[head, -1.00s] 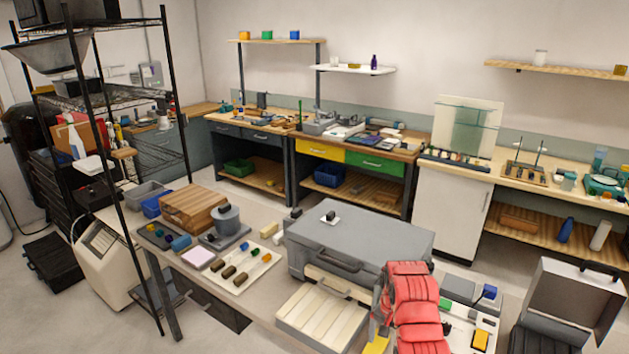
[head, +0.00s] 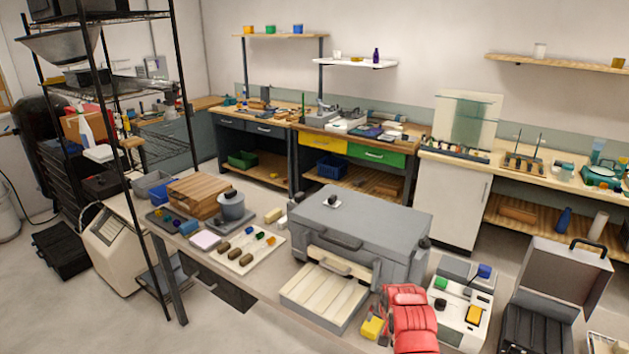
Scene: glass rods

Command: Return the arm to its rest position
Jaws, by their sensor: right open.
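My right arm and gripper (head: 407,303), in ribbed red covering, show at the bottom of the head view, right of centre. The gripper is open; its fingertips are hard to make out and nothing shows held in it. It appears just in front of the grey furnace-like case (head: 345,232), between a small yellow block (head: 372,328) on its left and a white control box (head: 457,322) on its right. The lower part of the arm is cut off by the frame edge. My left gripper is not in view.
A pale ribbed tray (head: 323,297) juts from the grey case. A white tray (head: 243,262) with several small tools lies left of it. A wooden box (head: 197,195) stands farther left. An open grey case (head: 560,285) is at the right. Floor (head: 190,335) at lower left is clear.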

